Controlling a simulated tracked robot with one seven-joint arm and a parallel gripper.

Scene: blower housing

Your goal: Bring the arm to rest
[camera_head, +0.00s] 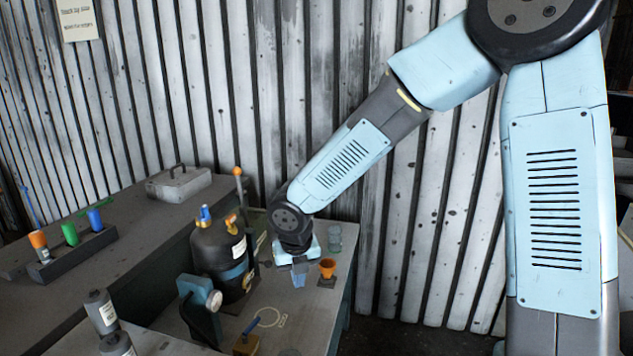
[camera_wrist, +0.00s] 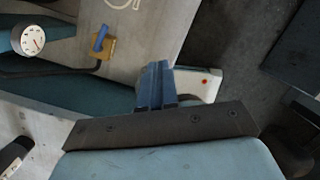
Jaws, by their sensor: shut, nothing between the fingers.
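My arm reaches from the upper right down to the bench, bent at the elbow. My gripper (camera_head: 299,274) points down over the far end of the bench (camera_head: 300,325), between a black tank (camera_head: 220,250) and a small orange cup (camera_head: 327,268). In the wrist view the blue fingers of my gripper (camera_wrist: 157,82) are together with nothing between them. Whether the fingertips touch anything below is unclear.
Pale green glassware (camera_head: 334,238) stands right of my gripper. A gauge (camera_wrist: 31,39) and a brass block with a blue handle (camera_wrist: 98,46) are on the bench. A white part with a red dot (camera_wrist: 203,85) lies behind the fingers. A corrugated wall (camera_head: 330,90) stands behind.

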